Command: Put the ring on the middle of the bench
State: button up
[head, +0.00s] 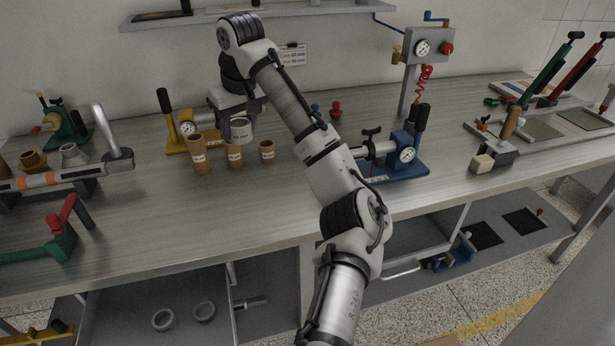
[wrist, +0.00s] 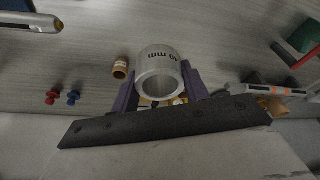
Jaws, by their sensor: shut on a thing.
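The ring is a grey metal cylinder marked 40 mm (wrist: 160,66), and it sits between the two purple fingers of my gripper (wrist: 160,88) in the wrist view. My gripper is shut on it. In the head view the ring (head: 241,129) hangs from my gripper (head: 232,125) above or in front of the middle cardboard tube (head: 234,155); I cannot tell whether they touch. The bench (head: 190,225) is a long brushed-metal top. Its bare surface lies in front of the tubes.
Cardboard tubes stand left (head: 199,158) and right (head: 267,151) of the middle one. A yellow gauge device (head: 185,130) is behind them, and a blue gauge device (head: 400,160) is to the right. A steel cylinder tool (head: 75,175) lies at left. The front middle of the bench is clear.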

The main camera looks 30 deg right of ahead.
aim_at(250, 202)
notch_tip(250, 202, down, 20)
jog(key=p, duration=0.3)
jog(key=shift+f, duration=0.1)
jog(key=o, duration=1)
jog(key=b+v, duration=0.2)
jog(key=v, duration=1)
jog(key=shift+b, duration=0.4)
jog(key=shift+a, duration=0.1)
